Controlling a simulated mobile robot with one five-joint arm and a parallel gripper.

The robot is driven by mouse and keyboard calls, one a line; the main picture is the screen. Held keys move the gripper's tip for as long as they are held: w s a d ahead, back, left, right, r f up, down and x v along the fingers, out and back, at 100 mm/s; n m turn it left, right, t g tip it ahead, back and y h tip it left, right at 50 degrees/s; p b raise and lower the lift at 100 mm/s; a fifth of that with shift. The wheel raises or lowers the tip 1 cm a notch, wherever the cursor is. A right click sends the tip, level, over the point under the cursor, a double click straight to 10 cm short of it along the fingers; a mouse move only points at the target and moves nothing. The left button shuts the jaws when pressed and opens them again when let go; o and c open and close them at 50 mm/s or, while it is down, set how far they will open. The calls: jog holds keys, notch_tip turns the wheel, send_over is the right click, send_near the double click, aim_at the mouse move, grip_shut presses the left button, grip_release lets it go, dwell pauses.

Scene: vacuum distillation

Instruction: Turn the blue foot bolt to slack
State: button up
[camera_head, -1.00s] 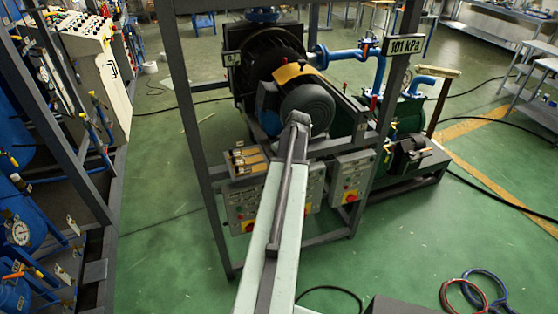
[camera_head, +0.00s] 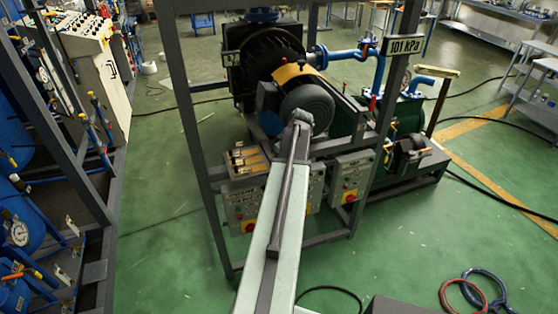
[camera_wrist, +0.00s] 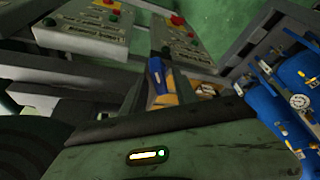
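I cannot make out the blue foot bolt with certainty in either view. In the wrist view a small upright blue piece (camera_wrist: 156,75) stands by tan blocks (camera_wrist: 184,92); I cannot tell what it is. In the head view the grey motor (camera_head: 307,104) sits in the frame, with a blue patch (camera_head: 270,123) at its lower left. My arm (camera_head: 286,190) reaches forward and its end overlaps the motor in the picture. My gripper's fingers do not show in either view, and contact with anything cannot be told.
A dark steel frame (camera_head: 196,125) surrounds the machine. Control boxes (camera_head: 351,177) with red buttons hang low on it. A green plate (camera_wrist: 220,155) with a small lit window (camera_wrist: 148,155) fills the near wrist view. A sign (camera_head: 403,46) reads 101 kPa. Coiled hoses (camera_head: 467,296) lie at right.

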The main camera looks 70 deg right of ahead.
jog(key=shift+r, duration=0.1)
jog(key=p+v, duration=0.7)
jog(key=shift+r, duration=0.3)
jog(key=shift+s, duration=0.15)
